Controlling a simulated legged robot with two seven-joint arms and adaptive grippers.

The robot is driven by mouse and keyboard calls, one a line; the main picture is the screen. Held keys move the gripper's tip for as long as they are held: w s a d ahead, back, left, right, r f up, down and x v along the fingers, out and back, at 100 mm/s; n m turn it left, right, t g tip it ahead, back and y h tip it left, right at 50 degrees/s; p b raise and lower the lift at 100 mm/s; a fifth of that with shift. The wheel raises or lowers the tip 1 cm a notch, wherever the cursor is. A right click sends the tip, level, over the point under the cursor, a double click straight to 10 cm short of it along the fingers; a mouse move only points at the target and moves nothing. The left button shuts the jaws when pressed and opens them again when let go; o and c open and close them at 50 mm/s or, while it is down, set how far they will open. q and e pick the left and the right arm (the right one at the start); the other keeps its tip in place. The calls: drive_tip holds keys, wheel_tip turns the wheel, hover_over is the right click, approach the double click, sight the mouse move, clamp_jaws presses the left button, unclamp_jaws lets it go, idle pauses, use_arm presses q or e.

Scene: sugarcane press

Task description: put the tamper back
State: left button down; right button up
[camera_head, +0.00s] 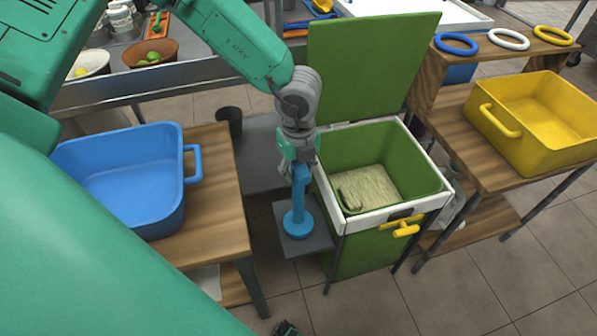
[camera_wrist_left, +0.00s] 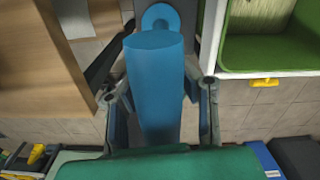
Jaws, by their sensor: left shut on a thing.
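The blue tamper (camera_head: 298,224) stands upright, with its round base down, over a small grey shelf (camera_head: 318,243) at the left side of the green press box (camera_head: 345,262). I cannot tell whether the base touches the shelf. My left gripper (camera_head: 298,168) is shut on the upper part of the tamper's handle. In the left wrist view the handle (camera_wrist_left: 155,70) lies between the two fingers of the gripper (camera_wrist_left: 158,92), and the base (camera_wrist_left: 160,17) shows beyond it. The press box is open, its green lid (camera_head: 365,65) raised, with pale fibrous matter (camera_head: 370,185) inside. My right gripper is not in view.
A blue bin (camera_head: 125,185) stands on a wooden table (camera_head: 215,215) at left. A yellow bin (camera_head: 545,115) sits on a wooden stand (camera_head: 455,125) at right, below several coloured rings. A yellow handle (camera_head: 403,229) juts from the box front. Tiled floor in front is mostly clear.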

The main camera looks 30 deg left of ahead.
use_arm(q)
drive_tip(key=c, duration=1.2)
unclamp_jaws()
wheel_tip(320, 180, up, 12)
drive_tip(key=p, duration=0.2)
drive_tip(key=shift+r+p, duration=0.1)
drive_tip(key=shift+p, duration=0.25)
